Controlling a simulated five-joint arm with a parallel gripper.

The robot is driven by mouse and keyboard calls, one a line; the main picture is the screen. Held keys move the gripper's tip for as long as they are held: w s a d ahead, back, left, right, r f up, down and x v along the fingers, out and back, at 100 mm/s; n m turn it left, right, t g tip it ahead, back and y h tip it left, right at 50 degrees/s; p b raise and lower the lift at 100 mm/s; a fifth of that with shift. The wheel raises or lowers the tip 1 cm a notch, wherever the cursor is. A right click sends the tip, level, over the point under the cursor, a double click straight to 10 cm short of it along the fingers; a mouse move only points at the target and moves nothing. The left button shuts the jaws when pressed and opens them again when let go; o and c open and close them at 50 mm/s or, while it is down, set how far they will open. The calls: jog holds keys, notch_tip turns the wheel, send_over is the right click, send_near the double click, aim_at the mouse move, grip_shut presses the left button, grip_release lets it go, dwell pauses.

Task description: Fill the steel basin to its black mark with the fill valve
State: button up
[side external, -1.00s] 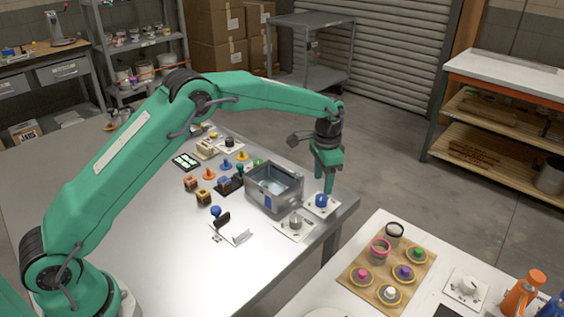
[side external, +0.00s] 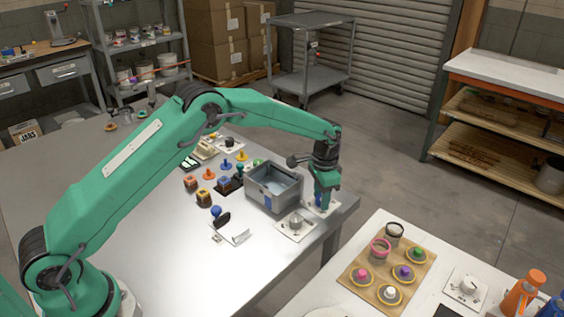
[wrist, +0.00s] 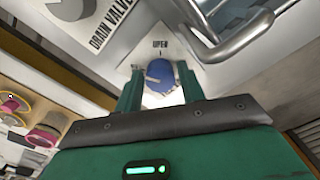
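The steel basin (side external: 262,197) stands near the table's far right corner. Its inside looks pale grey-blue; I cannot make out a water level or the black mark. Beside it, a blue valve knob (wrist: 160,76) sits on a white plate with the word "OPEN" in the wrist view. My gripper (wrist: 160,92) is lowered over this knob, one finger on each side. The fingers look open, and I cannot tell whether they touch it. In the side view my gripper (side external: 322,202) mostly hides the knob. The drain valve's plate (wrist: 98,25) lies next to it.
The drain valve's grey knob (side external: 296,220) stands just left of my gripper. The basin's metal handle (wrist: 243,35) is close in the wrist view. Several colored stamps and pegs stand left of the basin. A white table with a wooden board (side external: 362,287) is at the front right.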

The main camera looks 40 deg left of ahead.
jog(key=c, duration=0.6)
jog(key=shift+n, duration=2.1)
jog(key=o, duration=1)
